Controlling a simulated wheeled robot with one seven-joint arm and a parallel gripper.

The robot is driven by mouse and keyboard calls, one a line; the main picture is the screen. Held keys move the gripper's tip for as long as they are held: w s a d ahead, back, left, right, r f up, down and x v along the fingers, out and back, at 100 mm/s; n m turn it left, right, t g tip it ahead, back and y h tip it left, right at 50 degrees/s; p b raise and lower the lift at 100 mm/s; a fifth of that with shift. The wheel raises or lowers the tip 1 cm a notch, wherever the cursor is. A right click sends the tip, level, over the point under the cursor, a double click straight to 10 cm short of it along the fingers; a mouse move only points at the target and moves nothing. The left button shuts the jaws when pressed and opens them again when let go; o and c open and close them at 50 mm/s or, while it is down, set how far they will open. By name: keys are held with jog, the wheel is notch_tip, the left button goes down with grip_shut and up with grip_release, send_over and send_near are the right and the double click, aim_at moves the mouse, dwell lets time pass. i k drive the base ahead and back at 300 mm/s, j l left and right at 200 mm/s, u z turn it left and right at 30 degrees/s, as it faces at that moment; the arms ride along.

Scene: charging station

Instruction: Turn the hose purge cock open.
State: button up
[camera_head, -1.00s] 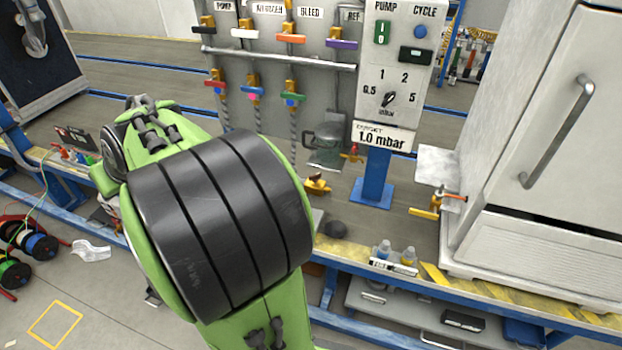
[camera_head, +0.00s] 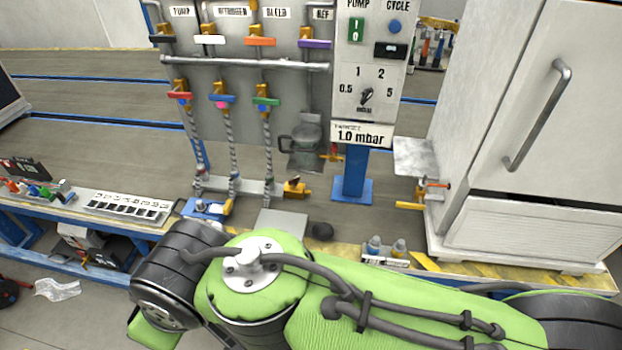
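I cannot tell which valve is the hose purge cock. Three small cocks, with a red handle (camera_head: 180,97), a blue handle (camera_head: 221,100) and a green handle (camera_head: 265,102), hang below the manifold pipe above grey braided hoses. A yellow valve fitting (camera_head: 296,187) sits on the bench to the right of the hose ends. A brass cock with an orange handle (camera_head: 432,184) is at the left side of the white cabinet. My green and black arm crosses the bottom of the picture. My gripper is not in view.
Valves with black, white, orange and purple handles line the grey panel (camera_head: 240,120). A pump control box (camera_head: 372,70) stands on a blue post (camera_head: 353,178), with a 1.0 mbar label. A white cabinet (camera_head: 535,120) fills the right. A white slotted tray (camera_head: 126,206) lies at the bench's left.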

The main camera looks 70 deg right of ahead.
aim_at(294, 181)
jog(key=i+l+z, duration=0.1)
jog(key=z, duration=0.35)
jog(key=i+z, duration=0.3)
jog(key=z, duration=0.2)
jog(key=i+j+z, duration=0.1)
jog(key=z, duration=0.35)
jog(key=i+j+z, duration=0.15)
jog(key=z, duration=0.3)
jog(key=i+j, duration=0.05)
jog(key=i, duration=0.05)
